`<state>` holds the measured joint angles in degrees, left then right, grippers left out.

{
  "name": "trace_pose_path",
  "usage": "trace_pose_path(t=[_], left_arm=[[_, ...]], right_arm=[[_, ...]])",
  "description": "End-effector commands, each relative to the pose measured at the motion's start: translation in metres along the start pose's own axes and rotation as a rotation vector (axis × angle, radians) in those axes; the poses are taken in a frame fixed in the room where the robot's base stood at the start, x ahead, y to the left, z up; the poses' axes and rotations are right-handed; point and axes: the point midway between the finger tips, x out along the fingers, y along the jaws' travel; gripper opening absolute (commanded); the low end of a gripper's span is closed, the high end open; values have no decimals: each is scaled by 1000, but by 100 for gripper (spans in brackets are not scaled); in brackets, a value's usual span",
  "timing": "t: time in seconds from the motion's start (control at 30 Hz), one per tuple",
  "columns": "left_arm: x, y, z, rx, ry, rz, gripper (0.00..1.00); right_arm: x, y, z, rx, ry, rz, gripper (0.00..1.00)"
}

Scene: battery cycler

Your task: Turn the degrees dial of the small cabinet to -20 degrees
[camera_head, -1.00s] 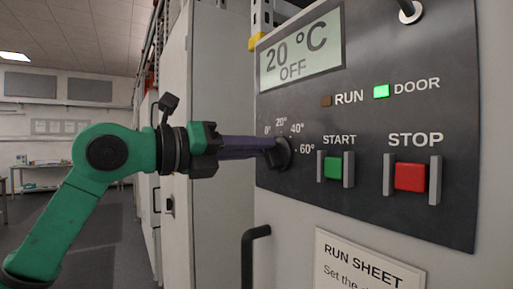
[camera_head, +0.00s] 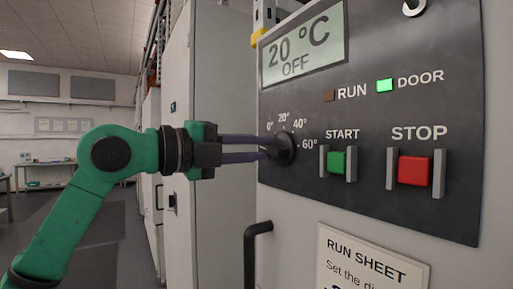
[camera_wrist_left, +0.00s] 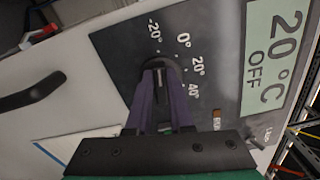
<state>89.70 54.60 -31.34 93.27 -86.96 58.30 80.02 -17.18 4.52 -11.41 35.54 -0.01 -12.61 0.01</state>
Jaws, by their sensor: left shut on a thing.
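The degrees dial (camera_head: 283,149) is a round black knob on the cabinet's dark panel, with marks 0°, 20°, 40° and 60° readable around it in the head view. In the left wrist view the dial (camera_wrist_left: 159,72) also shows a -20° mark beside 0°. My left gripper (camera_head: 268,148) reaches in from the left, its purple fingers shut on the dial. In the left wrist view the fingers (camera_wrist_left: 158,88) sit on both sides of the knob's grip and hide part of it. The display (camera_head: 303,52) reads 20 °C and OFF. My right gripper is not in view.
Right of the dial are the green START button (camera_head: 337,162) and red STOP button (camera_head: 415,171) between grey guards. The DOOR light (camera_head: 385,85) is lit green; the RUN light (camera_head: 329,95) is dark. A black handle (camera_head: 252,255) and a run sheet (camera_head: 370,265) are below.

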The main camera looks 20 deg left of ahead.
Motion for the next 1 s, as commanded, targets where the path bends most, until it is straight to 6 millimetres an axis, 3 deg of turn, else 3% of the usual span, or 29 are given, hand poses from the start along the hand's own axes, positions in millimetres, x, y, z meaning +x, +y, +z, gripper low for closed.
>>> trace_pose_path(t=[0.57, 0.6, 0.63, 1.0], left_arm=[[0, 0, 0, -35, -1, -2, 0], [0, 0, 0, -35, -1, -2, 35], [0, 0, 0, -35, -1, -2, 47], [-4, 1, 0, -33, -2, -1, 50]], right_arm=[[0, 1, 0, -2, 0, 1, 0], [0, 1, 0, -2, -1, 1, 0], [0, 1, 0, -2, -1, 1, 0], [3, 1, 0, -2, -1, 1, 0]])
